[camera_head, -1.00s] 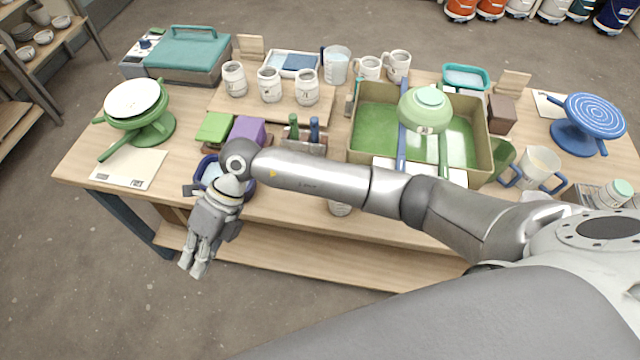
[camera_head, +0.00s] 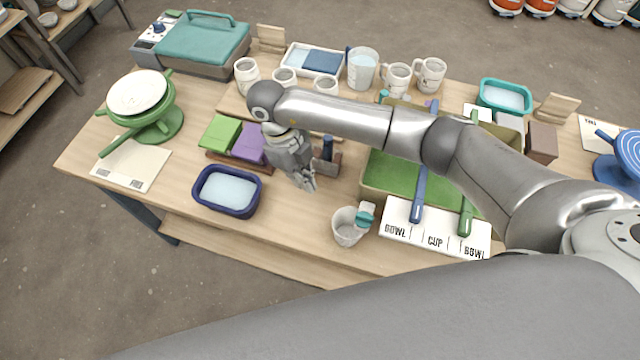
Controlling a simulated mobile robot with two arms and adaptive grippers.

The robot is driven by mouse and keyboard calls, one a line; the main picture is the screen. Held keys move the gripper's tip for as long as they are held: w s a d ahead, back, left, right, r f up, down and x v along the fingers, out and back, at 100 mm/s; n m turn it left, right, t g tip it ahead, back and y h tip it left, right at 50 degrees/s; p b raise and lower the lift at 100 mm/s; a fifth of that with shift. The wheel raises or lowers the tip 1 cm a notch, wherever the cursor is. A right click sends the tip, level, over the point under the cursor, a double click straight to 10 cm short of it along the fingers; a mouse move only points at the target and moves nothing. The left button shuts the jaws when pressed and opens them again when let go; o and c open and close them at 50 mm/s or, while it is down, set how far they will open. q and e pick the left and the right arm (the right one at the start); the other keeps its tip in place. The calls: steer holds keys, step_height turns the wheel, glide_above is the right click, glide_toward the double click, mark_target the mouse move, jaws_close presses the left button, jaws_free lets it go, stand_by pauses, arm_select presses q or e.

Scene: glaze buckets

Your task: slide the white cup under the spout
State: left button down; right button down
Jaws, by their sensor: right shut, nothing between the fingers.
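The white cup (camera_head: 345,228) stands near the table's front edge, left of the labelled strip. A small teal piece (camera_head: 365,216) shows at the cup's upper right rim; I cannot tell whether it is the spout or whether it touches the cup. My right gripper (camera_head: 308,186) is shut and empty, pointing down above the table, left of and behind the cup, apart from it. My right arm crosses the view and hides part of the green-floored basin (camera_head: 376,168). My left gripper is out of view.
A dark blue tub (camera_head: 203,201) of pale liquid sits left of the cup. Green (camera_head: 221,133) and purple (camera_head: 249,141) blocks and a small holder (camera_head: 326,163) stand behind. The labelled strip (camera_head: 437,241) lies right. Wood between tub and cup is clear.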

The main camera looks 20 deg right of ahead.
mark_target(348, 230)
steer(key=p+x, duration=0.1)
steer(key=x, duration=0.1)
steer(key=p+x, duration=0.1)
steer(key=x, duration=0.5)
steer(key=shift+s+f+p, duration=0.2)
steer(key=shift+s+p, duration=0.15)
steer(key=shift+p, duration=0.05)
steer(key=shift+s+d+f+p, duration=0.15)
steer(key=shift+s+d+p, duration=0.65)
steer(key=shift+s+p, duration=0.4)
steer(key=shift+s+d+p, duration=0.3)
steer(key=shift+s+p, duration=0.05)
steer(key=shift+d+f, duration=0.1)
steer(key=shift+f, duration=0.05)
